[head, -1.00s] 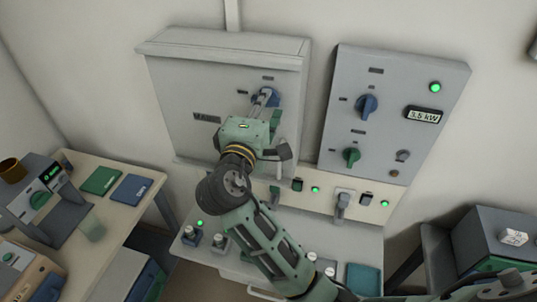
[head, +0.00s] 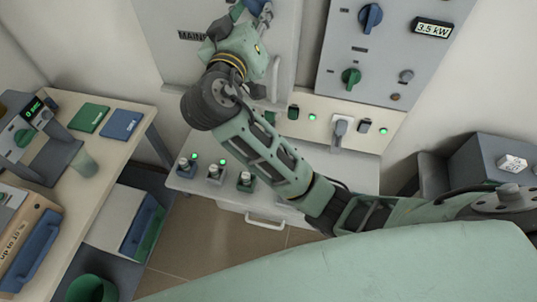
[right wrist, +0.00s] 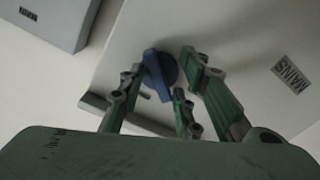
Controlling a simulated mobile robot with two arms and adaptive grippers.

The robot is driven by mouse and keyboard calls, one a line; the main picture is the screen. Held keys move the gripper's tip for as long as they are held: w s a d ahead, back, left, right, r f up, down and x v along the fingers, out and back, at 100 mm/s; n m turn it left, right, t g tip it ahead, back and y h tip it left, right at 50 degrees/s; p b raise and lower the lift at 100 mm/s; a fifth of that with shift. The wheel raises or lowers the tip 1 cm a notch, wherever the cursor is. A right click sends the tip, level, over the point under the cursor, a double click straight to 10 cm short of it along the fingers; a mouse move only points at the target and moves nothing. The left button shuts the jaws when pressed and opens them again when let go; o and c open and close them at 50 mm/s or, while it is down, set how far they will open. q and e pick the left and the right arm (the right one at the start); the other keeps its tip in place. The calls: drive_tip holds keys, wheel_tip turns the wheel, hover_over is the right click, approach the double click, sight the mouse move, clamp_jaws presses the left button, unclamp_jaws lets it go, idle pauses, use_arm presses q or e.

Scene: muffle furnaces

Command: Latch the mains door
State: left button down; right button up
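The mains door (head: 170,60) is the grey front of a wall cabinet, cut off by the top edge of the head view. It looks shut and flat; its MAINS label (head: 191,36) shows, and also in the right wrist view (right wrist: 288,74). The blue latch knob (right wrist: 160,74) is on the door in the right wrist view, partly hidden in the head view. My right gripper (head: 262,12) is at the knob. In the wrist view its green fingers (right wrist: 158,82) are apart on either side of the knob; a firm hold does not show. My left gripper is out of view.
A grey panel (head: 395,60) with blue and green knobs and a 3.5 kW display is right of the door. Below are a strip with green lamps and a small bench (head: 340,175). A table (head: 75,160) with coloured pads stands at left.

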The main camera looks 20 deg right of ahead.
drive_tip(key=shift+m, duration=1.2)
drive_tip(key=shift+r+m, duration=0.15)
drive_tip(key=shift+m, duration=0.95)
drive_tip(key=b+v, duration=0.4)
drive_tip(key=v, duration=0.4)
drive_tip(key=s+d+f+n+g+y, duration=0.1)
drive_tip(key=f+n+g+y, duration=0.2)
drive_tip(key=f, duration=1.3)
drive_tip(key=s+d+f+n+g+y, duration=0.2)
drive_tip(key=f+n+g+y, duration=0.1)
drive_tip(key=f, duration=1.4)
drive_tip(key=shift+s+d+f+n+g, duration=0.3)
drive_tip(key=shift+f, duration=0.05)
